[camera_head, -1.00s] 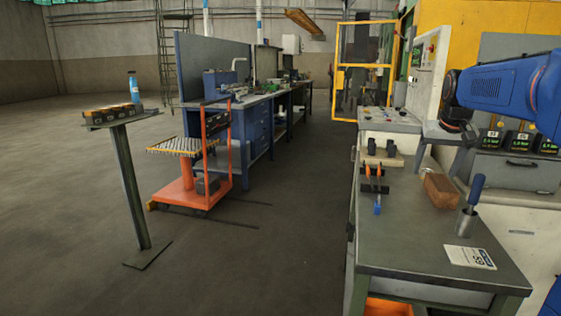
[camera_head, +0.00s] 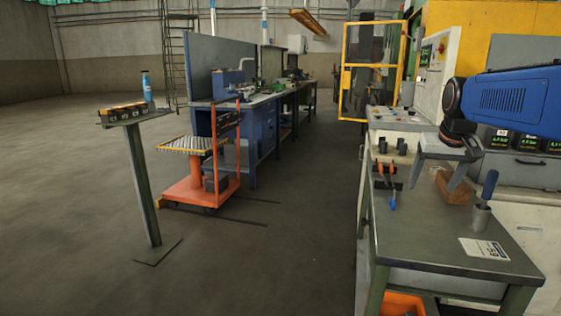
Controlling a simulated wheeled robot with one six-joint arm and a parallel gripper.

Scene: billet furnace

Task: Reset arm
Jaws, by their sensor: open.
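My gripper (camera_head: 423,182) hangs from my blue arm at the right, in front of the control panel and above the grey workbench (camera_head: 440,235). Its two grey fingers are apart, and I see nothing between them. A brown brick-like block (camera_head: 453,188) lies on the bench behind the right finger, partly hidden by it. A tool with orange handles and a blue tip (camera_head: 391,188) is on the bench, left of the gripper.
A blue-handled tool (camera_head: 489,185) stands in a metal cup (camera_head: 480,217) near a paper sheet (camera_head: 483,249). An orange trolley (camera_head: 200,190) and a post stand (camera_head: 143,185) bearing a blue bottle (camera_head: 147,86) are at the left. The floor between is clear.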

